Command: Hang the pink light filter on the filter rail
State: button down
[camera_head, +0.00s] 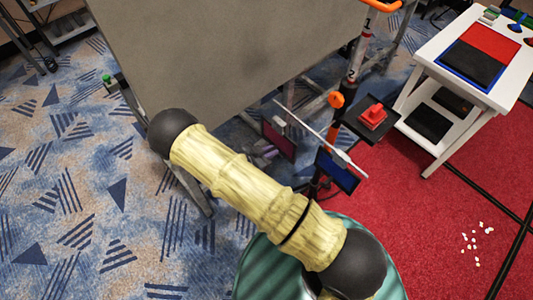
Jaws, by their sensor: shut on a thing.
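The filter rail (314,133) is a thin white bar, slanting from upper left to lower right in the middle of the view. A dark red or pink framed panel (279,141) hangs at or just below its left part; I cannot tell whether this is the pink light filter. A blue panel with a dark frame (338,171) hangs at its right end.
A large grey panel (225,50) stands behind my arm. A stand with an orange knob (336,100) carries a small dark shelf with a red object (373,116). A white table (431,59) is at right. Small pale scraps (476,240) lie on the red carpet.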

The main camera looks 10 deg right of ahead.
aim_at(277, 146)
jog(key=shift+w+d, duration=0.35)
jog(key=shift+d, duration=0.05)
jog(key=shift+w+d, duration=0.2)
jog(key=shift+d, duration=0.2)
jog(key=shift+w+d, duration=0.65)
jog(key=shift+d, duration=0.3)
jog(key=shift+w+d, duration=0.6)
jog(key=shift+d, duration=0.3)
jog(key=shift+w+f+b, duration=0.1)
jog(key=shift+f+b, duration=0.4)
jog(key=shift+f, duration=0.25)
jog(key=c, duration=1.4)
grip_release()
jog(key=shift+o, duration=0.2)
